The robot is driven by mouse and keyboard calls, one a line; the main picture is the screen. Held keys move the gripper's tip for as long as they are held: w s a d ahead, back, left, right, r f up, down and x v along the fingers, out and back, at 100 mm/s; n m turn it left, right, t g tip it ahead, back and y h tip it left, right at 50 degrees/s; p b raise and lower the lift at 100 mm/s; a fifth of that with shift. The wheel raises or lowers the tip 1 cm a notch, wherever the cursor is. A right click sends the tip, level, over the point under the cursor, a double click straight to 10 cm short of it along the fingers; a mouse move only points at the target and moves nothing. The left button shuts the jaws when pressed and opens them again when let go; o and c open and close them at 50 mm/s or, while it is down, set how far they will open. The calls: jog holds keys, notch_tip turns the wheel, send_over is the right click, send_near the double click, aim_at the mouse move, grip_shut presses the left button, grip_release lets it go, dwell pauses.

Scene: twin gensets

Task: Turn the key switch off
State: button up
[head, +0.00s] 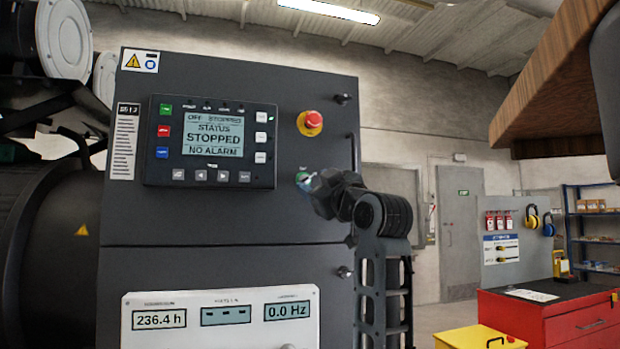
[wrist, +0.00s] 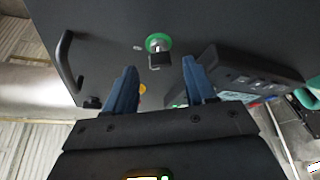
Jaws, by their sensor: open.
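The key switch (head: 303,176) has a green ring and sits on the dark genset panel, right of the controller display; my gripper partly hides it in the head view. In the wrist view the green ring (wrist: 158,42) shows with a dark key (wrist: 160,60) standing out from it. My gripper (wrist: 159,64) is open, with one blue finger on each side of the key in the picture. I cannot tell whether either finger touches it. In the head view my gripper (head: 308,184) is close in front of the switch.
A red emergency stop button (head: 313,122) sits above the switch. The controller (head: 210,142) reads "OFF STOPPED" and "NO ALARM". A door handle (head: 355,155) is at the panel's right edge. A red tool cabinet (head: 545,322) and yellow box (head: 478,338) stand at lower right.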

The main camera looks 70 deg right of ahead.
aim_at(307, 178)
jog(key=shift+x, duration=1.6)
grip_shut()
